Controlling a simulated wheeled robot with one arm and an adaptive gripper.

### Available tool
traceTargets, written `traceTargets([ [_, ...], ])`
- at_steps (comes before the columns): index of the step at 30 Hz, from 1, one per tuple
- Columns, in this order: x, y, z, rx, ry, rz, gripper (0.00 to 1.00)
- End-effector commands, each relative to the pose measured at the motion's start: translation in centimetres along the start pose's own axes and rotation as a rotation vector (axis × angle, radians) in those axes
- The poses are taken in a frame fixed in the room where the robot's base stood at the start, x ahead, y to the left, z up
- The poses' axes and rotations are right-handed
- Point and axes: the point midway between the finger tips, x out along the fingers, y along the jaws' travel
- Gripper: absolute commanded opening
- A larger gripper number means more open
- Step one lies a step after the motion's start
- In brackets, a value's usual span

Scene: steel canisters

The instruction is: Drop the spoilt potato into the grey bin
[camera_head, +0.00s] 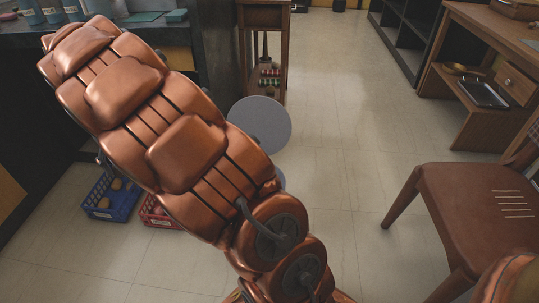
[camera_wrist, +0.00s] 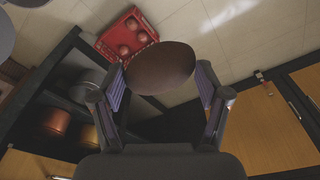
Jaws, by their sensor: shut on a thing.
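In the wrist view my gripper (camera_wrist: 160,92) is shut on a dark brown, oval potato (camera_wrist: 160,66), held between its two fingers. I cannot make out spoilt marks on its shaded side. In the head view my copper arm hides both gripper and potato. A grey round disc (camera_head: 260,123) shows just right of my arm, with a smaller grey piece (camera_head: 279,179) below it; they look like parts of the grey bin, mostly hidden by my arm. A grey rounded edge (camera_wrist: 6,36) shows at the upper left of the wrist view.
A blue basket (camera_head: 100,212) with potatoes and a red basket (camera_head: 152,221) stand on the floor left of my arm. The red one also shows in the wrist view (camera_wrist: 107,44). A brown chair (camera_head: 455,208) stands right. Tiled floor between is clear.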

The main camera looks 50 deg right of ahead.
Motion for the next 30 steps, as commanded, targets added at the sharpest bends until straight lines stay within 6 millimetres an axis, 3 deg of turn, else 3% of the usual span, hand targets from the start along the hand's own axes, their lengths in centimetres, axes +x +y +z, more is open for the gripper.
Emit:
traceTargets([
  [5, 2.0, 4.9, -0.3, -0.013, -0.01, -0.008, 0.24],
  [14, 7.7, 18.0, 1.4, -0.079, -0.012, -0.028, 0.24],
  [18, 10.3, 23.9, 3.6, -0.109, -0.008, -0.031, 0.24],
  [24, 13.7, 31.0, 7.9, -0.151, -0.006, -0.033, 0.24],
  [30, 15.9, 35.5, 11.5, -0.183, -0.001, -0.028, 0.24],
])
